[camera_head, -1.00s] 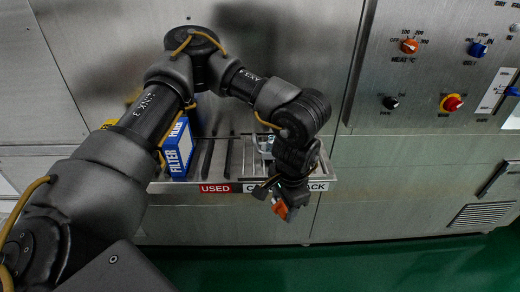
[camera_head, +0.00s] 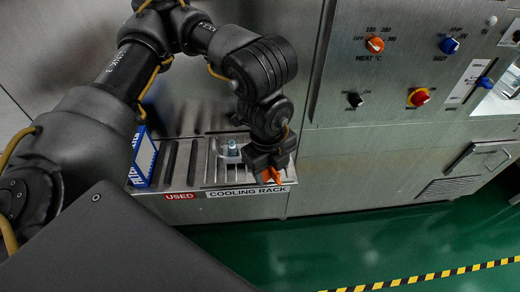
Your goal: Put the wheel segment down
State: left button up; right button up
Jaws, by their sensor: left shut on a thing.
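My left gripper (camera_head: 268,168) points down over the right end of the cooling rack's front edge. It is shut on the wheel segment, of which little can be told apart. A small orange piece (camera_head: 271,175) shows at the fingertips; whether it belongs to the segment or the fingers is not clear. The cooling rack (camera_head: 205,171) is a slatted metal shelf labelled "COOLING RACK", with a red "USED" label at its left. Whether the held thing touches the rack cannot be told. My right gripper is not in view.
A blue and white filter box (camera_head: 144,158) stands at the rack's left end. A small metal fitting (camera_head: 232,149) sits on the rack left of the gripper. A control panel with knobs (camera_head: 374,45) is at upper right. The green floor (camera_head: 330,240) in front is clear.

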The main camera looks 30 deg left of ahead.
pick_arm(q)
jog(key=w+a+f, duration=0.1)
jog(key=w+f, duration=0.1)
jog(key=w, duration=0.1)
jog(key=w+a+f+p, duration=0.1)
jog(key=w+a+f, duration=0.1)
jog(key=w+f, duration=0.1)
jog(key=w+a+f, duration=0.1)
jog(key=w+f, duration=0.2)
jog(key=w, duration=0.1)
jog(key=shift+w+a+f+p, duration=0.15)
jog(key=shift+w+a+p, duration=0.15)
jog(key=shift+a+p, duration=0.1)
jog(key=shift+w+f, duration=0.3)
jog(key=f, duration=0.3)
jog(key=shift+w+a+f+p, duration=0.15)
jog(key=shift+a+f+p, duration=0.05)
jog(key=shift+p, duration=0.1)
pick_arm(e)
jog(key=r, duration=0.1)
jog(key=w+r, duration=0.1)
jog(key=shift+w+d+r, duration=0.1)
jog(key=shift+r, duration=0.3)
pick_arm(q)
jog(key=shift+f, duration=0.1)
jog(key=shift+f, duration=0.15)
jog(key=o, duration=1)
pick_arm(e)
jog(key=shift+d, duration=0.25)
